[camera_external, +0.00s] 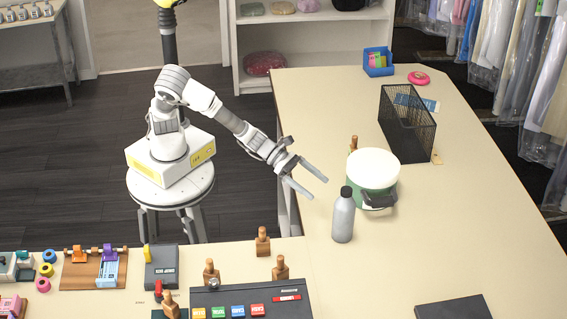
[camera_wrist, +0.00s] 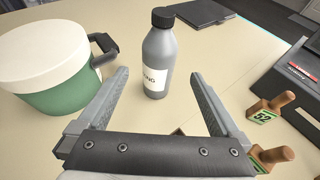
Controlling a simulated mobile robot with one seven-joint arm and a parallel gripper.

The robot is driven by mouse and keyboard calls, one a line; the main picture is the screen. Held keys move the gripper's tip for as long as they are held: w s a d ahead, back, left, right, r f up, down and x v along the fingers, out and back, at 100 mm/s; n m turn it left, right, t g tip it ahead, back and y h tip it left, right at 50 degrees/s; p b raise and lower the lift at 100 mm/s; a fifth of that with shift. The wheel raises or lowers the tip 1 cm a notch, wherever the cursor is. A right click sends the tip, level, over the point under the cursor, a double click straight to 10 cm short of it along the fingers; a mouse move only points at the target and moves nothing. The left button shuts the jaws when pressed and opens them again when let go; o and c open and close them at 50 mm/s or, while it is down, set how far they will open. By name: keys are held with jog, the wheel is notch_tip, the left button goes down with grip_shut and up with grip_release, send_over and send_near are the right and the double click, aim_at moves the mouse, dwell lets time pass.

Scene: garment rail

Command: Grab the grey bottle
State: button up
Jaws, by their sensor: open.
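The grey bottle (camera_external: 343,216) with a black cap stands upright on the beige table, in front of the green and white pot. In the wrist view the bottle (camera_wrist: 157,62) stands ahead of my gripper (camera_wrist: 160,78), between the lines of its two fingers and beyond their tips. A white label shows on its lower side. My gripper (camera_external: 309,186) is open and empty in the external view, to the left of the bottle and apart from it.
A green pot with a white lid (camera_external: 372,175) stands close behind the bottle; its dark handle (camera_wrist: 104,46) points toward the bottle. A black mesh basket (camera_external: 407,125) is farther back. Stamps with wooden handles (camera_wrist: 272,107) and a dark box (camera_external: 250,300) lie nearby.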

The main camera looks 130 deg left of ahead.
aim_at(345, 209)
jog(key=shift+p+x, duration=0.9)
jog(key=shift+x, duration=5.3)
jog(key=shift+s, duration=0.1)
grip_shut()
